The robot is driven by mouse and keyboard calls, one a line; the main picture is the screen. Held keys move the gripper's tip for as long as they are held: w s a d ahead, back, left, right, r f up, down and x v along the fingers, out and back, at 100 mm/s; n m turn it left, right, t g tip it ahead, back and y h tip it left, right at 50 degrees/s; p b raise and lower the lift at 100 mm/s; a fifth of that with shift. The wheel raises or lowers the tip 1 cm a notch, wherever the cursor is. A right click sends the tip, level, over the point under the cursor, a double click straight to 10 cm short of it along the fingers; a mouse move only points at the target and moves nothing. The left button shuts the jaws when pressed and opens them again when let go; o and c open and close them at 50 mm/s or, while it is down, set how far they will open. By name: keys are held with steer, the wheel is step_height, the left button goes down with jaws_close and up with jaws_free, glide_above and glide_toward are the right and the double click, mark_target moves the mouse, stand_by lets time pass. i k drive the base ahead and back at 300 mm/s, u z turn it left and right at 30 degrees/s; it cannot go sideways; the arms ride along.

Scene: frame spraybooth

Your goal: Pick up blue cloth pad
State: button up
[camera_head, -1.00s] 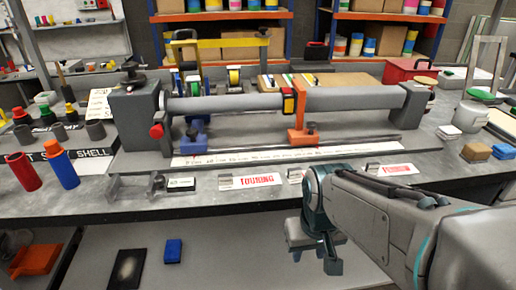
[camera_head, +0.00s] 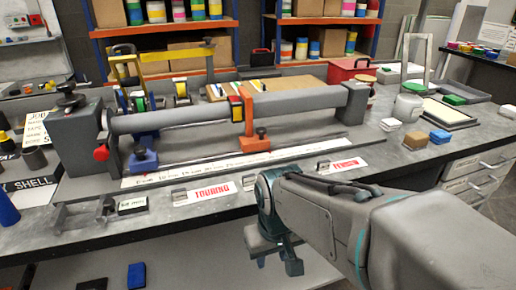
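A small blue pad (camera_head: 440,136) lies on the right part of the grey workbench (camera_head: 395,160), just right of a tan pad (camera_head: 415,140). Another blue block (camera_head: 136,275) rests on the shelf below the bench at lower left. I cannot tell its material. My gripper (camera_head: 274,262) points down in front of the bench's front edge, left of and nearer than the blue pad on the bench. Its two fingers are apart, with nothing seen between them.
A long grey tube fixture (camera_head: 300,103) with an orange clamp (camera_head: 253,142) spans the bench. A white jar (camera_head: 407,108) and a framed screen (camera_head: 442,113) stand behind the pads. Drawers (camera_head: 474,177) sit below the bench at right. Bench around the pads is mostly clear.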

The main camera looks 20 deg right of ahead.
mark_target(438, 137)
steer(key=z, duration=1.8)
